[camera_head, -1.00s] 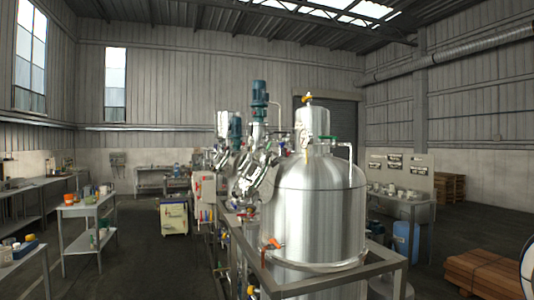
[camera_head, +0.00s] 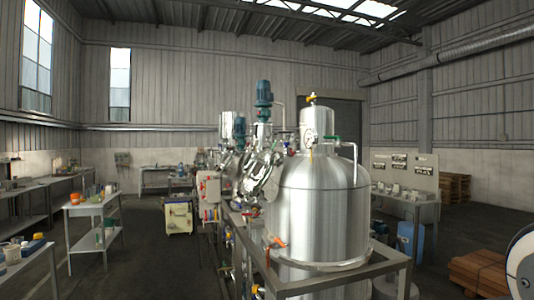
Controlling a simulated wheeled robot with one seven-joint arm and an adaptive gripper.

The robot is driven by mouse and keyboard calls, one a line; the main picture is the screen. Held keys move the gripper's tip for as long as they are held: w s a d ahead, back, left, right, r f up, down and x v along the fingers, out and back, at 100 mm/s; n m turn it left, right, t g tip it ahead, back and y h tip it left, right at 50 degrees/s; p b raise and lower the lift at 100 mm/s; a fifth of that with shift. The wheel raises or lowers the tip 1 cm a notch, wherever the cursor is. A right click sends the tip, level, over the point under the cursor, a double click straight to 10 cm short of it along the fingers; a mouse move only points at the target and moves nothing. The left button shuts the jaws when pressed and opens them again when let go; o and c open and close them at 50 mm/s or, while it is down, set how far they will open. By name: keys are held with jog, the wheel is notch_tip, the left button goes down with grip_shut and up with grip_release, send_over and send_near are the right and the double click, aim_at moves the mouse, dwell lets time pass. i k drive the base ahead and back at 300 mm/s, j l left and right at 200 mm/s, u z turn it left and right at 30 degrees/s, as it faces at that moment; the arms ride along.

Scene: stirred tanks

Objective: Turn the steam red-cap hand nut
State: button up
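A large steel tank (camera_head: 315,208) with a domed top stands right of the middle, inside a steel frame (camera_head: 335,283). A yellow-topped fitting (camera_head: 312,98) stands above its neck, and a gauge sits on the neck's side. An orange-red handle (camera_head: 277,242) shows low on the tank's left side. Small red parts (camera_head: 209,214) show on the pipework farther left. I cannot tell which red part, if any, is the steam red-cap hand nut. My gripper is not in view; a white rounded part, apparently of my arm, shows at the right edge.
A second stirred vessel (camera_head: 258,175) with a blue-green motor (camera_head: 264,92) stands behind the tank. A shelved table (camera_head: 92,209) stands at left, a cream cabinet (camera_head: 178,217) beyond it. A blue drum (camera_head: 407,240) and wooden stack (camera_head: 482,270) are right. Left of the tank frame, the floor is open.

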aim_at(289, 154)
jog(key=i+l, duration=0.35)
jog(key=i+l+u, duration=0.15)
jog(key=i+l, duration=0.2)
jog(key=l, duration=0.15)
